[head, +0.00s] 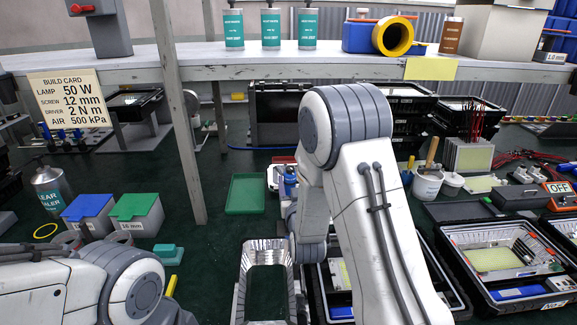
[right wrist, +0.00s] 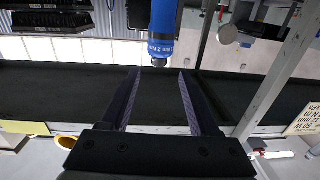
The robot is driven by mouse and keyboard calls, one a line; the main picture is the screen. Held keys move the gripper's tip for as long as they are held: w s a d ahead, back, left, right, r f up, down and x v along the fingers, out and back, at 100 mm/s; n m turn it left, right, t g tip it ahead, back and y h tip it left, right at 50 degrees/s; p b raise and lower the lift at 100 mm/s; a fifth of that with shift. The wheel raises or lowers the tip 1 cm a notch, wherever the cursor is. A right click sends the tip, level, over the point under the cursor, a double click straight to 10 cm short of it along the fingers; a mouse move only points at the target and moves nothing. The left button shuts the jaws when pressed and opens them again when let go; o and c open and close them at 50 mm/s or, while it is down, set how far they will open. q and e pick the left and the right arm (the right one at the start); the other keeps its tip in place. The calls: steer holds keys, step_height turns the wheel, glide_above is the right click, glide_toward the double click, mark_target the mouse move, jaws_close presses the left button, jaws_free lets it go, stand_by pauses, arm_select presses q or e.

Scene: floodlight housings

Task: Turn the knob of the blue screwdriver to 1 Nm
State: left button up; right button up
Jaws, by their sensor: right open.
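The blue screwdriver (right wrist: 162,28) shows at the top middle of the right wrist view, its end pointing down the picture. Small pale lettering runs around its blue body, but the setting is too small to read surely. My right gripper (right wrist: 160,76) is open and empty; its two dark fingers lie either side of the screwdriver's line, and the screwdriver's end appears just beyond the fingertips, apart from them. My left gripper is out of view.
A build card (head: 66,100) hangs from the shelf (head: 250,68) and reads DRIVER 2 N m. A shelf post (head: 180,120) stands left of my right arm. A metal housing (head: 243,280), a green tray (head: 245,194) and lidded blue and green bins (head: 136,212) stand on the bench.

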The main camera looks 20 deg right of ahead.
mark_target(290, 168)
steer(key=shift+w+d+r, duration=0.1)
steer(key=shift+w+d, duration=0.1)
steer(key=shift+w, duration=0.15)
steer(key=p+x, duration=0.2)
steer(key=x, duration=0.6)
steer(key=shift+w+r, duration=0.1)
steer(key=shift+w, duration=0.05)
steer(key=shift+w+d, duration=0.15)
steer(key=shift+w, duration=0.5)
jaws_close()
